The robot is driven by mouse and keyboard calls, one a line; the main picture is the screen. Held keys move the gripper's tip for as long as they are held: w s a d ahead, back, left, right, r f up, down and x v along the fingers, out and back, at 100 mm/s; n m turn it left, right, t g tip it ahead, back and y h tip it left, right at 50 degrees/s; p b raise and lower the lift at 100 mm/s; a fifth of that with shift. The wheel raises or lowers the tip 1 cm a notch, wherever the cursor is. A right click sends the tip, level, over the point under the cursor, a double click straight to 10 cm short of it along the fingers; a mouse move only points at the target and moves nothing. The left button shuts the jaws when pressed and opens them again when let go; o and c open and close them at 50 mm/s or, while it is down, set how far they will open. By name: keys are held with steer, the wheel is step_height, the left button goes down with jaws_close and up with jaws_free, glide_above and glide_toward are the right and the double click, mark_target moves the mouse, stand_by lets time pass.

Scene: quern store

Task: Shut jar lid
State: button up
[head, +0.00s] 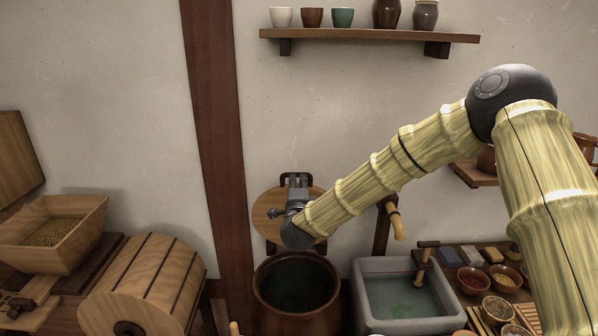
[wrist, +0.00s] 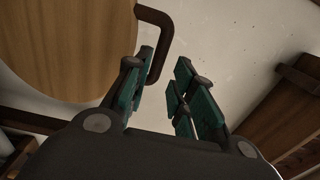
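The jar (head: 297,308) is a wide dark brown pot on the floor level, with its mouth open and a dark interior. Its round wooden lid (head: 266,208) stands upright behind the mouth, partly hidden by my gripper (head: 296,184) and arm. In the wrist view the lid (wrist: 65,45) fills the upper left, and its dark bent handle (wrist: 163,30) reaches down beside my left-hand finger. My gripper (wrist: 163,85) is open, its teal fingers apart with a clear gap. I cannot tell whether the finger touches the handle.
A stone basin (head: 410,308) of water stands right of the jar, below a bamboo spout (head: 397,224). A wooden drum (head: 145,285) is at left. A wooden post (head: 218,130) rises behind, and a shelf (head: 370,36) with several cups is high on the wall.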

mark_target(298, 176)
steer(key=w+p, duration=0.2)
steer(key=w, duration=0.4)
steer(key=shift+w+f, duration=0.1)
steer(key=shift+w, duration=0.45)
steer(key=shift+s, duration=0.1)
jaws_close()
